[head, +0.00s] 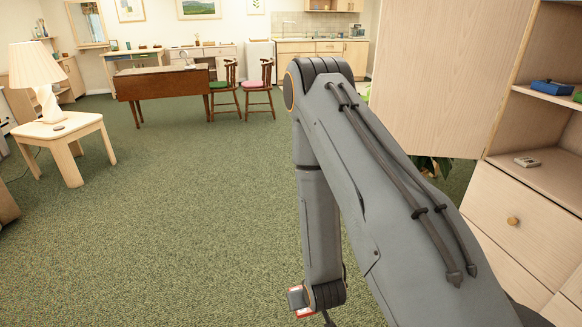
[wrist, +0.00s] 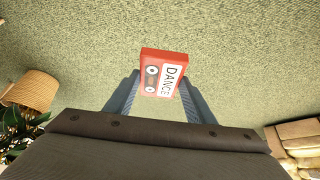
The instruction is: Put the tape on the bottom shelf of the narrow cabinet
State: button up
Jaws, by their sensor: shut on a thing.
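The tape is a red cassette (wrist: 163,72) with a white label reading DANCE. My gripper (wrist: 160,88) is shut on it, with a finger on each side, and holds it above the green carpet. In the head view, my gripper is low in the middle, mostly hidden behind my arm, and a small red edge of the tape (head: 304,314) shows there. A pale wood cabinet (head: 515,140) with open shelves above drawers stands at the right edge. I cannot tell whether it is the narrow cabinet; its lower part is cut off.
A blue object (head: 553,88) and a small grey object (head: 527,162) lie on its shelves. A large wood panel (head: 430,80) stands beside it. A lamp table (head: 65,135) is at left, and a brown table (head: 160,85) with chairs is farther back. Open carpet (head: 200,190) lies between.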

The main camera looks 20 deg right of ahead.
aim_at(561, 181)
jog(key=z, duration=0.6)
jog(key=i, duration=1.1)
jog(key=z, duration=1.2)
jog(key=i, duration=0.3)
jog(key=z, duration=0.25)
